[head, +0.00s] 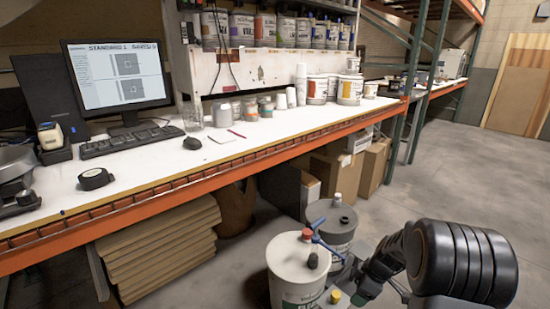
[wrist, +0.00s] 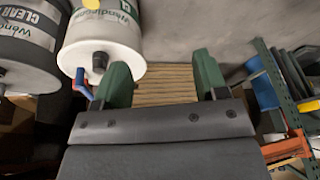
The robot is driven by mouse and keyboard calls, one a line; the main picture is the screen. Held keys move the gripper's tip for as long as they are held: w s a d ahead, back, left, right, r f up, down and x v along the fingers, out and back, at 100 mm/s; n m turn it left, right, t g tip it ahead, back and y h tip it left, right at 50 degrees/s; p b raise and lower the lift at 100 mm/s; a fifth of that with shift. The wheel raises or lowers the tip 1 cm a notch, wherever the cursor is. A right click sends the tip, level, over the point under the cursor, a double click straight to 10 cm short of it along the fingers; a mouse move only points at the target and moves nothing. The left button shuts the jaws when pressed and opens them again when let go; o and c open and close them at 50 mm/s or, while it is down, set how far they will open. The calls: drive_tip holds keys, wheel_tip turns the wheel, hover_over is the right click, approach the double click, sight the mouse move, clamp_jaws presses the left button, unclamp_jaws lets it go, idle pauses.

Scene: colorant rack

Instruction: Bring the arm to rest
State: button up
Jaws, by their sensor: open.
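My arm shows at the lower right of the head view, with a thick ribbed black part (head: 462,263) and thinner dark links beside the buckets. My gripper (wrist: 163,78) shows in the wrist view with two green fingers spread wide and nothing between them. A white bucket (wrist: 105,38) is by the left finger in that view; whether they touch, I cannot tell. In the head view the white bucket (head: 292,268) stands at the bottom, with a red-capped blue valve on top.
A grey bucket (head: 340,232) stands behind the white one. A white workbench (head: 140,166) with an orange edge runs along the left, holding a monitor (head: 118,78), keyboard and cans. Cardboard boxes (head: 345,172) sit under it. The concrete floor (head: 450,185) at right is clear.

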drive_tip(key=s+a+r+m+t+h+p, duration=0.1)
drive_tip(key=s+a+r+m+p, duration=0.2)
drive_tip(key=r+p, duration=0.4)
drive_tip(key=s+a+r+m+t+h+p, duration=0.1)
drive_tip(key=s+a+r+m+p, duration=0.2)
drive_tip(key=r, duration=1.7)
drive_tip(key=s+a+r+m+h+p, duration=0.1)
drive_tip(key=s+a+r+m+p, duration=0.2)
drive_tip(key=s+r+m+p, duration=0.3)
drive_tip(key=s+r+p, duration=0.3)
drive_tip(key=r+p, duration=0.2)
drive_tip(key=r, duration=0.2)
drive_tip(key=shift+r+m+t+p, duration=0.15)
drive_tip(key=shift+m+t+p, duration=0.15)
drive_tip(key=shift+t, duration=0.1)
